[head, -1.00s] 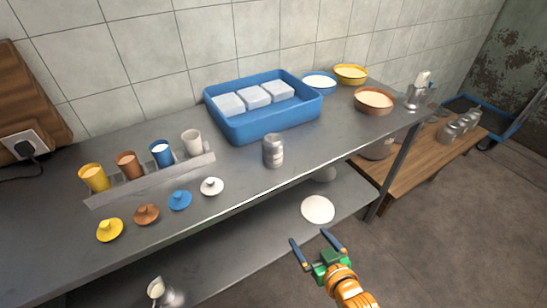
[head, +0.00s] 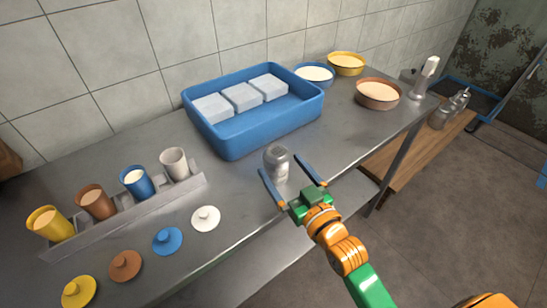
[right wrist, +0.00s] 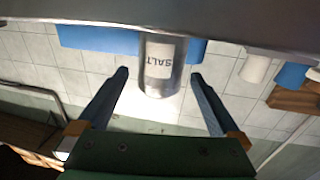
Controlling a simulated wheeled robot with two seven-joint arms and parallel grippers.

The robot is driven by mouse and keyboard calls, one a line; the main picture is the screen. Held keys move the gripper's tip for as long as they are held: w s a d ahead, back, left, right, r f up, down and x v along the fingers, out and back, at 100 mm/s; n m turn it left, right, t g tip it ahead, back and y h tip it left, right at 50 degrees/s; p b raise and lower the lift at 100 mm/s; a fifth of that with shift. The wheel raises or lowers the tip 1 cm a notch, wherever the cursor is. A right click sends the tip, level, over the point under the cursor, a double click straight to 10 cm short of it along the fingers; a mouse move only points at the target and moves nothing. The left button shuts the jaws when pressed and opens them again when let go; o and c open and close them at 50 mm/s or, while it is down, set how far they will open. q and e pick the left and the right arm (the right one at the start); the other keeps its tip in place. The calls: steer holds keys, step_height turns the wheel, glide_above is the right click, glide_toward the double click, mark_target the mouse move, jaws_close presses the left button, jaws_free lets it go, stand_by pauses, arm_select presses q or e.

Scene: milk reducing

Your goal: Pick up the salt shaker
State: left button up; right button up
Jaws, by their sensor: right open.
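The salt shaker (head: 277,163) is a grey metal cylinder standing upright on the steel table, in front of the blue tray. In the right wrist view the shaker (right wrist: 160,62) shows a white label reading SALT, and the picture is upside down. My right gripper (head: 287,170) is open, its two blue fingers reaching to either side of the shaker in the head view. In the right wrist view the shaker lies between and just beyond the fingertips (right wrist: 160,75). I cannot tell whether any finger touches it. My left gripper is not in view.
The blue tray (head: 232,146) with white blocks stands behind the shaker. Left are a rack (head: 130,215) of colored cups and several lids, the white lid (head: 206,218) nearest. Bowls (head: 377,92) stand at the back right. The table's front edge runs under my right arm.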

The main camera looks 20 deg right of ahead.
steer(key=w, duration=0.2)
steer(key=w+a, duration=0.1)
steer(key=w, duration=0.1)
steer(key=shift+f, duration=0.1)
steer(key=shift+s+d, duration=0.1)
steer(key=shift+s, duration=0.05)
steer(key=c, duration=1.6)
